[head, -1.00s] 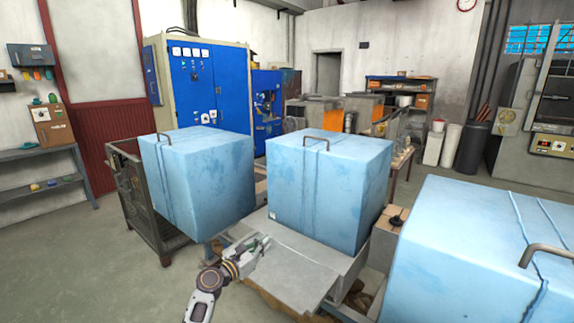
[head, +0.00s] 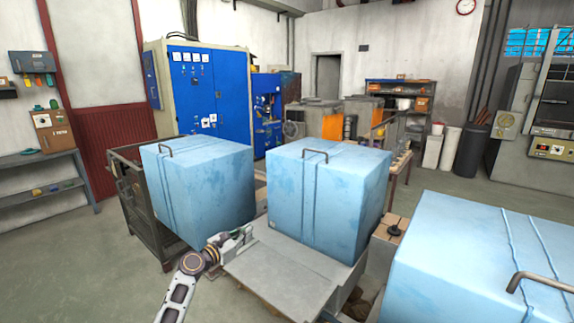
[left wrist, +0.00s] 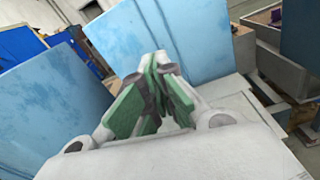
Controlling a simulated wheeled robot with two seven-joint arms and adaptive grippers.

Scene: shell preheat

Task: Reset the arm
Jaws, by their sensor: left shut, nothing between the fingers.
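My left gripper (head: 240,236) is shut and empty in the head view, in front of the gap between the left and middle blue boxes. In the left wrist view its green-padded fingers (left wrist: 155,85) meet at the tips, with blue box sides behind them. It appears apart from the boxes, above the left edge of a grey metal plate. My right gripper is not in view.
The left blue box (head: 205,195), middle blue box (head: 325,205) and right blue box (head: 470,265) have metal handles on top. The grey plate (head: 285,270) lies before the middle box. A metal cage (head: 135,205) stands left. Open floor (head: 70,270) lies at the left front.

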